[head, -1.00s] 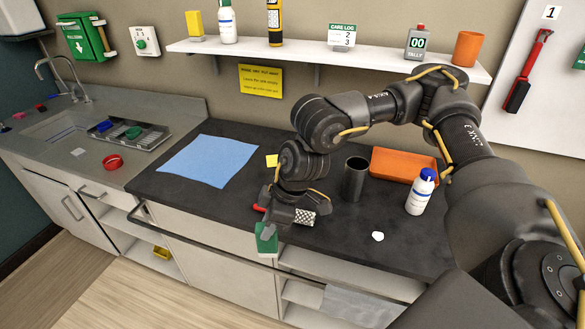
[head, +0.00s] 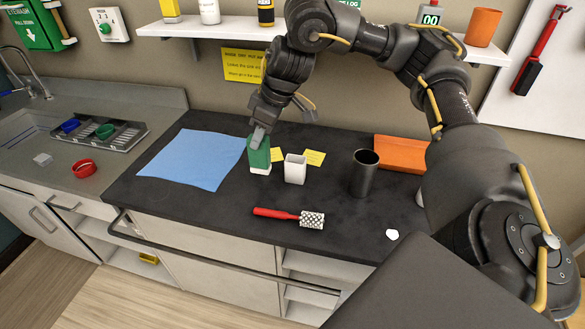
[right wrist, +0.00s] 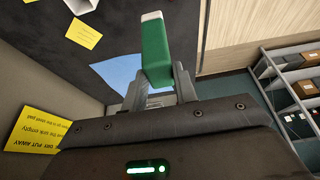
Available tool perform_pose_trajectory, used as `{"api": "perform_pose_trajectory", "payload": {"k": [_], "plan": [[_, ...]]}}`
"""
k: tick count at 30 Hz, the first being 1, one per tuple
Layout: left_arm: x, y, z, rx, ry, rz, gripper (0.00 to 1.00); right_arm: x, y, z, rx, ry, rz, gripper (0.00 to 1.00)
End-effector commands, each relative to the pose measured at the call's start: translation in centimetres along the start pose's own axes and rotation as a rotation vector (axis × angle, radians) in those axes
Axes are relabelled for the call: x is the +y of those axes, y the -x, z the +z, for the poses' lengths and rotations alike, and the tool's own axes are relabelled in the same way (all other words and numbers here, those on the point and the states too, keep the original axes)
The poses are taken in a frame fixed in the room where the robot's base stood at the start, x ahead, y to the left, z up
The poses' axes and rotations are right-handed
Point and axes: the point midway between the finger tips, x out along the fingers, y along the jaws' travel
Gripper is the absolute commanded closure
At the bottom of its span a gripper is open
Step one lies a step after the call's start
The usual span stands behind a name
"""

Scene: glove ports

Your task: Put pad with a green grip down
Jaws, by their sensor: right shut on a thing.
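The pad with a green grip (head: 259,157) has a green upper part and a white lower end. My right gripper (head: 258,138) is shut on its green part from above. In the head view the pad is upright at the back of the dark counter, just right of the blue cloth (head: 195,160). I cannot tell whether its white end touches the counter. In the right wrist view the pad (right wrist: 156,50) sits between the two fingers. My left gripper is not in view.
A white cup (head: 295,169) stands close right of the pad, with yellow notes (head: 314,158) beside it.

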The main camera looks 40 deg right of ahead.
Motion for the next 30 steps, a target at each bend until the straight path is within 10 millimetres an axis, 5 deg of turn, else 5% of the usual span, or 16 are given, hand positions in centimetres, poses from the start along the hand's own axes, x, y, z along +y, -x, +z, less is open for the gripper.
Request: {"api": "perform_pose_trajectory", "payload": {"k": [6,18,30], "plan": [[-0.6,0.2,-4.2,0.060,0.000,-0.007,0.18,1.2,-0.3,0.0,0.000,-0.008,-0.002,0.90],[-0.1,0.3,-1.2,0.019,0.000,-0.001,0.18,10.3,-6.0,1.1,-0.004,-0.009,-0.005,0.90],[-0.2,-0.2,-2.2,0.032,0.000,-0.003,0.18,13.4,-9.2,1.9,0.001,-0.001,0.000,0.90]]}}
